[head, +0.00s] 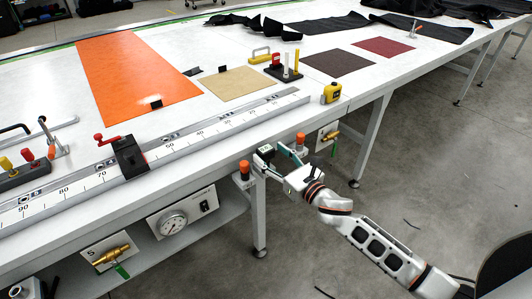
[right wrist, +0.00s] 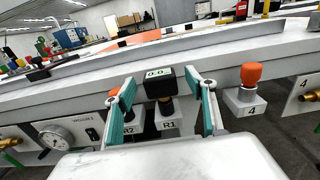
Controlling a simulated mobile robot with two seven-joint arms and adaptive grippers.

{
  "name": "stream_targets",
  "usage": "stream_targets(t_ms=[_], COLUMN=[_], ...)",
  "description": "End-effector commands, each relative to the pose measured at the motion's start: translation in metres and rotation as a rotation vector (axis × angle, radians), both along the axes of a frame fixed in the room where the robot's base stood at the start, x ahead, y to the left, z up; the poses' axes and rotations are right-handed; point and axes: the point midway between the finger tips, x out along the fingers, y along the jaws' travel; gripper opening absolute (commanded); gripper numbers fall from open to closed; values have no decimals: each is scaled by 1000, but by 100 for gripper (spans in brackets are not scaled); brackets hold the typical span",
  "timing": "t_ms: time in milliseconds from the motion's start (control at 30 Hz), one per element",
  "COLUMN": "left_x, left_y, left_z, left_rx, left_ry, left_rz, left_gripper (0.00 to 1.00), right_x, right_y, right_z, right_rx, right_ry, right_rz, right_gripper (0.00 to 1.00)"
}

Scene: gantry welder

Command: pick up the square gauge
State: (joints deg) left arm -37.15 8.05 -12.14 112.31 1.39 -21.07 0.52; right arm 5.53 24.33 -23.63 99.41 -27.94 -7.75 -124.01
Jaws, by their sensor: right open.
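The square gauge (right wrist: 158,83) has a black block-shaped head with a small pale label on top. It stands upright on a dark stem above the white holder marked R1 (right wrist: 168,123), on the table's front side. It also shows in the head view (head: 264,149) at the table edge. My right gripper (right wrist: 165,98) is open, with one teal finger on each side of the gauge's head. Gaps show between the head and both fingers, so it does not look gripped. In the head view my right gripper (head: 279,153) reaches in from the lower right. My left gripper is not in view.
An orange-topped gauge (head: 244,168) stands left of the square gauge, on R2. Another (head: 300,139) stands to the right, on holder 4 (right wrist: 245,103). Behind is the white table (head: 195,148) with a long ruler (head: 205,133) and a yellow tape measure (head: 331,92).

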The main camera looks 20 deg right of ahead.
Motion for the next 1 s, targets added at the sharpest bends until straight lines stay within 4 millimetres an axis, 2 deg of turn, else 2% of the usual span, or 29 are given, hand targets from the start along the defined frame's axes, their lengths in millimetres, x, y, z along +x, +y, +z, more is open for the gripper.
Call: stream_targets(t_ms=[100,200,467,500,667,1000], left_x=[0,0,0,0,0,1], left_y=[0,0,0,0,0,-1], left_z=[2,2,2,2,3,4], left_rx=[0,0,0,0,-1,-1], left_ry=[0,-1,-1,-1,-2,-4], left_rz=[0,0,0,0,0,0], left_gripper=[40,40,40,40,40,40], right_x=[17,26,29,29,28,29], right_y=[7,11,12,12,12,12], right_z=[0,0,-2,-2,-2,0], right_rx=[2,3,1,1,1,1], right_ry=[-2,-1,0,0,0,-1], right_rz=[0,1,1,1,1,1], right_gripper=[56,56,56,53,13,13])
